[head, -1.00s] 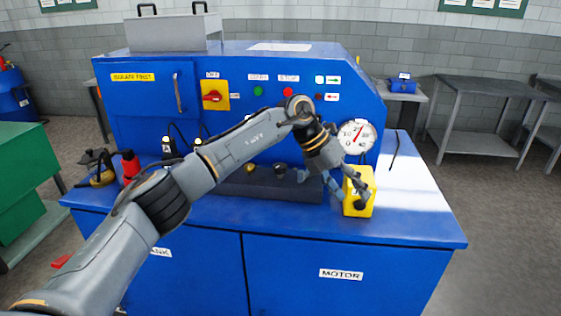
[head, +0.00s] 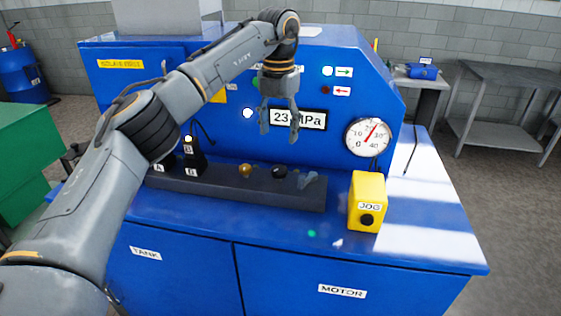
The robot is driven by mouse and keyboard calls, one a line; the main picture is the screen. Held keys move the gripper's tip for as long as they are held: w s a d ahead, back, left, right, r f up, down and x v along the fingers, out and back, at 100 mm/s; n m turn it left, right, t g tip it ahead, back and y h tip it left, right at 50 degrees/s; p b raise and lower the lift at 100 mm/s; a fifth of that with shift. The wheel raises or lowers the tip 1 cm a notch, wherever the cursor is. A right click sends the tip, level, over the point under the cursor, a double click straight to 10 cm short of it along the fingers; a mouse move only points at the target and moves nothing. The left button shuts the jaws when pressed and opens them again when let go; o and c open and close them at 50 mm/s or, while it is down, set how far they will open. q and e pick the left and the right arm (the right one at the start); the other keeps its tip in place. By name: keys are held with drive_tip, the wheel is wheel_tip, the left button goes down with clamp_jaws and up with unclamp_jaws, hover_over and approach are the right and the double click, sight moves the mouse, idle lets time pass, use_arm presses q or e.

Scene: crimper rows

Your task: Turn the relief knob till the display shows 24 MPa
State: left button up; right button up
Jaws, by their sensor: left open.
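The display (head: 298,119) on the blue panel reads "23" and "MPa"; a finger of my left gripper covers part of it, so any digit between is hidden. The round gauge (head: 367,138) right of it has its needle between 20 and 30. My left gripper (head: 279,130) hangs fingers down in front of the display, open and empty. Below it, a brass knob (head: 245,170) and a black knob (head: 279,171) stand on a dark strip, apart from the fingers. I cannot read which is the relief knob. My right gripper is not in view.
A yellow JOG box (head: 366,200) with a black button stands on the blue bench top (head: 420,240) at right. Black valves marked A and B (head: 190,160) stand at the strip's left end. The bench's front right is clear.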

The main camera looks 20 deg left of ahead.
use_arm(q)
drive_tip(key=p, duration=0.2)
hover_over(279, 168)
wheel_tip(279, 168, down, 6)
drive_tip(key=shift+s+r, duration=0.1)
drive_tip(key=shift+s, duration=0.05)
wheel_tip(279, 168, down, 4)
drive_tip(key=shift+r+p, duration=0.15)
drive_tip(key=shift+p, duration=0.15)
drive_tip(key=shift+f, duration=0.55)
drive_tip(key=c, duration=1.2)
drive_tip(key=shift+m, duration=0.4)
drive_tip(key=shift+m+b, duration=0.4)
drive_tip(key=shift+m, duration=0.2)
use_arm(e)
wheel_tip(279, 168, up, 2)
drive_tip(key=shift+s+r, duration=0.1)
use_arm(q)
drive_tip(key=o, duration=1.2)
